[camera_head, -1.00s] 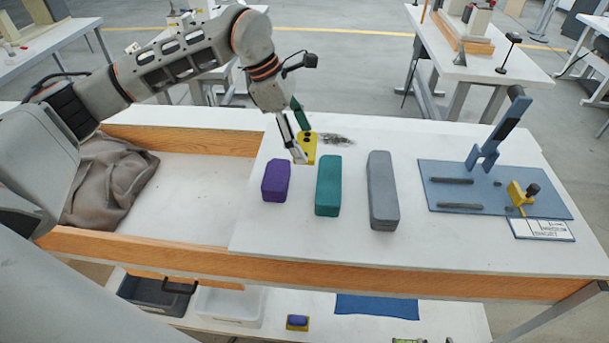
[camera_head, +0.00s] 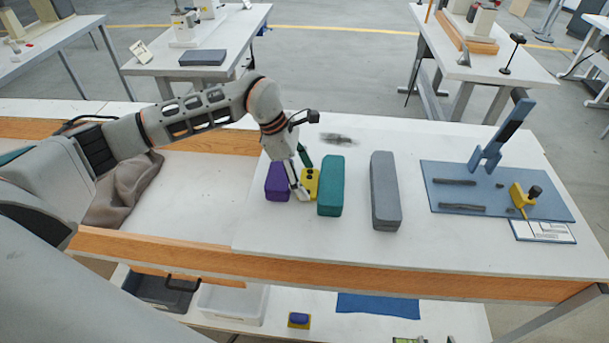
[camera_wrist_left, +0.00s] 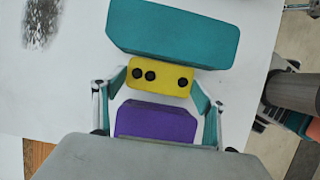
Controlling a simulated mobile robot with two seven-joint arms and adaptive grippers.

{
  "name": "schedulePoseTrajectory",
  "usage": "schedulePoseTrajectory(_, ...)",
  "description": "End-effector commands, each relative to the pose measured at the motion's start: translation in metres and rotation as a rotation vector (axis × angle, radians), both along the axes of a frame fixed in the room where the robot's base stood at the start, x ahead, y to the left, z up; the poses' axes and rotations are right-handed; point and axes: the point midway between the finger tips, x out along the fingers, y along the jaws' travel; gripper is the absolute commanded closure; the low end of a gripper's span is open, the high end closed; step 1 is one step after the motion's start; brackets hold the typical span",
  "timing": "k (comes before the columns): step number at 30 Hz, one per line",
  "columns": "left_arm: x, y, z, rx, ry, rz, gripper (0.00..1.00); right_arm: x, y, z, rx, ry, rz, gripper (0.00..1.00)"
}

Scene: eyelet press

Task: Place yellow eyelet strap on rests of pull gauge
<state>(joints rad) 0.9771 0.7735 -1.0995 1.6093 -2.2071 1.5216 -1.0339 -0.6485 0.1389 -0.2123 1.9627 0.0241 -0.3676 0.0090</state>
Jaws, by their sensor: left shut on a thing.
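The yellow eyelet strap (camera_head: 310,183) is a small yellow plate with several dark round holes. My left gripper (camera_head: 304,184) is shut on it, between the purple block and the teal block. The left wrist view shows the strap (camera_wrist_left: 160,76) between the two fingers (camera_wrist_left: 158,90), its ends at the fingertips. I cannot tell whether it touches the table or the blocks. The pull gauge (camera_head: 448,195) is a blue plate at the right with two dark bar rests (camera_head: 455,182), a blue upright lever (camera_head: 497,135) and a yellow clamp piece (camera_head: 521,196). My right gripper is not in view.
A white label card (camera_head: 543,231) lies at the gauge's front edge. The table behind the blocks is clear except for a dark smudge (camera_head: 339,139).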

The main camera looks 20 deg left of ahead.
Motion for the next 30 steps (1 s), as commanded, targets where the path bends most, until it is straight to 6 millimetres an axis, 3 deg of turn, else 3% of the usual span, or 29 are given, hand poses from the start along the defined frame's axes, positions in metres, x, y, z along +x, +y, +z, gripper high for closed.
schedulePoseTrajectory(7,0.0,0.0,-0.003,0.0,0.0,0.0,0.5,0.0,0.0,-0.002,0.0,0.001,0.0,0.6)
schedulePoseTrajectory(8,0.0,0.0,-0.003,0.0,0.0,0.0,0.26,0.0,0.0,-0.003,0.0,0.001,0.0,0.6)
schedulePoseTrajectory(9,0.0,0.0,-0.003,0.0,0.0,0.0,0.16,0.0,0.0,-0.003,0.0,0.001,0.0,0.6)
schedulePoseTrajectory(10,0.0,0.0,-0.002,0.0,0.0,0.0,0.12,-0.001,0.0,-0.003,0.0,0.002,0.001,0.6)
schedulePoseTrajectory(23,0.0,0.001,0.003,0.001,-0.002,0.001,0.12,-0.001,0.0,-0.001,0.0,0.002,0.001,0.6)
schedulePoseTrajectory(30,-0.003,0.017,0.039,0.002,-0.007,0.001,0.12,-0.001,0.0,-0.006,0.0,0.002,0.001,0.6)
